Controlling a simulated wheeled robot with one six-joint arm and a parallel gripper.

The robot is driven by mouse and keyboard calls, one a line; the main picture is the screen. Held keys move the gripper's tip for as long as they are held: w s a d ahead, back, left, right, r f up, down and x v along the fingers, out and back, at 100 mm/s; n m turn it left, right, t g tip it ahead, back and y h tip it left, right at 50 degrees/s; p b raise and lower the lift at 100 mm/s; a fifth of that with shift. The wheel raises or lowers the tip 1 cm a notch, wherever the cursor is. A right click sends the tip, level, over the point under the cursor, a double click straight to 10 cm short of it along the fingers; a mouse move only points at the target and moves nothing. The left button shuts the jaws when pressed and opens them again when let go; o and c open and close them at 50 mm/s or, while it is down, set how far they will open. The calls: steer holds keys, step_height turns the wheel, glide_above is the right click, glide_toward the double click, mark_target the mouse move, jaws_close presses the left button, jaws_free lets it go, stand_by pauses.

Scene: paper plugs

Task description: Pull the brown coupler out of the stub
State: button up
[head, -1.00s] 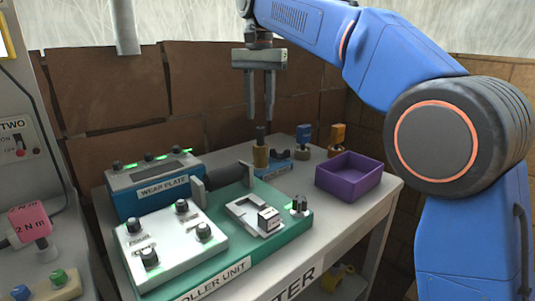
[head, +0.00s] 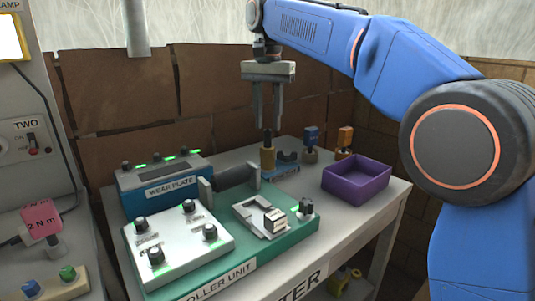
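Three upright plugs stand at the back of the table. The left one has a dark upper part (head: 267,137) in a tan collar (head: 267,158). A blue-topped one (head: 311,134) stands to its right on a brownish base. The right one has an orange-brown top (head: 345,136) on a tan base (head: 343,154); by colour it best fits the brown coupler, but I cannot be sure. My gripper (head: 267,124) points down with its two fingers apart and empty. In the picture its fingertips are just above or around the left plug's dark top; depth is unclear.
A purple open box (head: 356,180) stands at the right edge of the table. A blue block (head: 283,168) lies beside the left plug. The green roller unit (head: 250,249) and the blue wear plate box (head: 165,187) fill the front and left. A brown wall stands behind.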

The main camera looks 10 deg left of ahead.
steer(key=shift+f, duration=1)
jaws_close()
